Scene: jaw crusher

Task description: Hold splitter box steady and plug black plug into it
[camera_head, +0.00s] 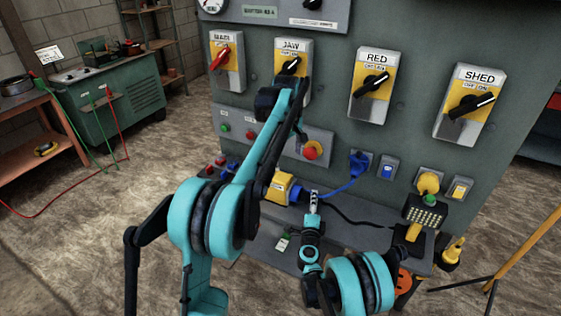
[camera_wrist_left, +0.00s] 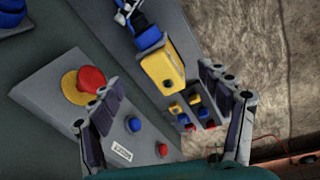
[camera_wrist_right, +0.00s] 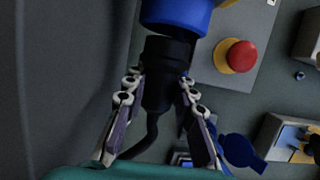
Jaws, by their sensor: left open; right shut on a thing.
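The splitter box (camera_head: 281,187) is yellow with blue sockets and sits low at the panel; it also shows in the left wrist view (camera_wrist_left: 160,72). My left gripper (camera_head: 300,138) is open above the box; in the left wrist view its fingers (camera_wrist_left: 160,80) stand apart on either side of it, not closed on it. My right gripper (camera_head: 313,203) is shut on the black plug (camera_wrist_right: 165,75). The plug's front end meets the blue socket (camera_wrist_right: 175,12) of the box, in line with it. How deep it sits cannot be told.
A red emergency stop (camera_head: 311,151) is close by the left gripper. A black cable (camera_head: 355,218) runs right along the ledge, and a blue cable (camera_head: 343,188) goes up to a blue wall plug (camera_head: 359,163). Rotary switches (camera_head: 370,84) line the panel above.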

